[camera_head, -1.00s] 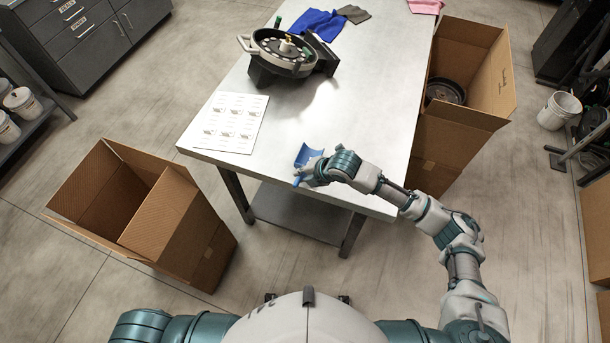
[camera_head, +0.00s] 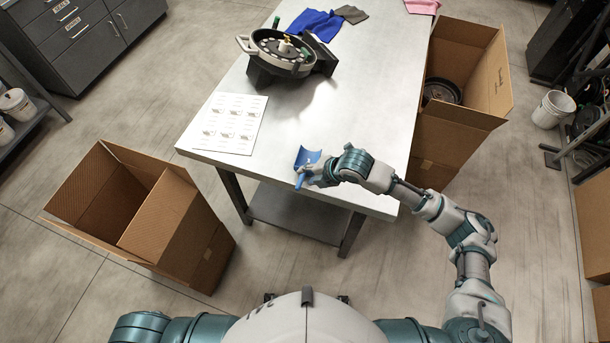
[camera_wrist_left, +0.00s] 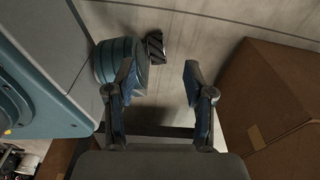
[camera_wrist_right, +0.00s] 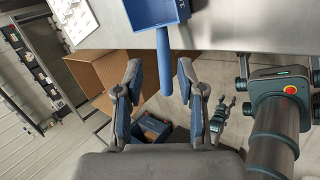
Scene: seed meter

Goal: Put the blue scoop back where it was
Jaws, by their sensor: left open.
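The blue scoop (camera_head: 307,157) is at the front edge of the grey table (camera_head: 300,110), with its handle reaching out past the edge. In the right wrist view its tray (camera_wrist_right: 153,12) is at the top and its handle (camera_wrist_right: 163,62) points between my fingers. My right gripper (camera_head: 308,177) is at the handle, with its fingers (camera_wrist_right: 160,72) apart on either side and a gap visible. I cannot tell whether the scoop rests fully on the table. My left gripper (camera_wrist_left: 157,72) is open and empty, seen only in the left wrist view.
The round seed meter (camera_head: 283,52) stands at the table's back. A printed sheet (camera_head: 232,124) lies left of the scoop. Blue cloth (camera_head: 318,24) lies behind the meter. Open cardboard boxes stand left (camera_head: 185,225) and right (camera_head: 440,140) of the table. The tabletop's right part is clear.

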